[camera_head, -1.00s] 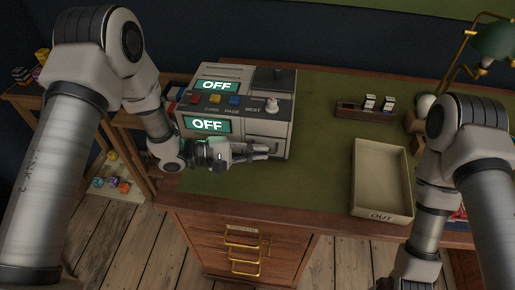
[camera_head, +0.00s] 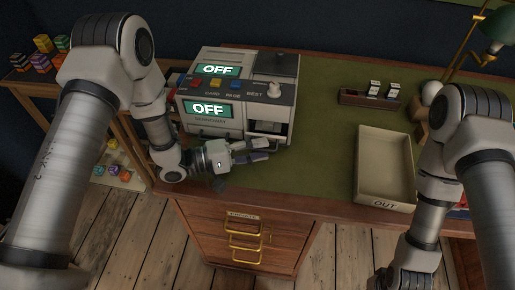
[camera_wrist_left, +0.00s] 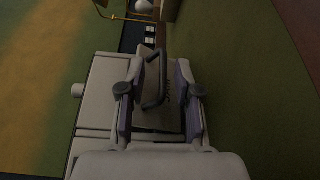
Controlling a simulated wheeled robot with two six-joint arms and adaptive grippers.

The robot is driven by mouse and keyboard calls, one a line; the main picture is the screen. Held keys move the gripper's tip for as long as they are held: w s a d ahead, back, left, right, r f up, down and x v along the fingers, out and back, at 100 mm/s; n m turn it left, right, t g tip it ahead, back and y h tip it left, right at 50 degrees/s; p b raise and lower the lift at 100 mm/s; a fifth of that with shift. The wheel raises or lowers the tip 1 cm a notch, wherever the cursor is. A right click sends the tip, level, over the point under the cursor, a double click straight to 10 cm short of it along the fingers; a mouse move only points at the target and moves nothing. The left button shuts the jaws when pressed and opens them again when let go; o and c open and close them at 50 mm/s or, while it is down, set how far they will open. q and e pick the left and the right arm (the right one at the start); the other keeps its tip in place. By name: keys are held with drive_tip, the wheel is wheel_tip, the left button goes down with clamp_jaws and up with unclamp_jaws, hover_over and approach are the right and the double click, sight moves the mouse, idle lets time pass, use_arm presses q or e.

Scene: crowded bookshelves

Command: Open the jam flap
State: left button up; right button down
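The grey machine (camera_head: 205,124) stands on the desk with two OFF displays. A dark opening (camera_head: 268,127) shows at the right of its front. In the left wrist view, the pale flap (camera_wrist_left: 150,110) with dark lettering and a dark bar handle (camera_wrist_left: 162,78) lies between my fingers. My left gripper (camera_head: 264,149) is just in front of the opening, low over the desk; in the left wrist view its fingers (camera_wrist_left: 160,105) are apart on either side of the handle. I cannot tell whether they touch it. My right gripper (camera_head: 405,278) is low at the bottom edge, its fingers unclear.
An OUT tray (camera_head: 384,203) sits on the green desk top to the right. A small dark rack (camera_head: 369,98) stands behind it. Coloured buttons and a white knob (camera_head: 274,90) are on the machine's top. The green middle of the desk is clear.

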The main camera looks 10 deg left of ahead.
use_arm(q)
drive_tip(key=shift+a, duration=0.1)
drive_tip(key=v, duration=1.2)
drive_tip(key=shift+s, duration=0.1)
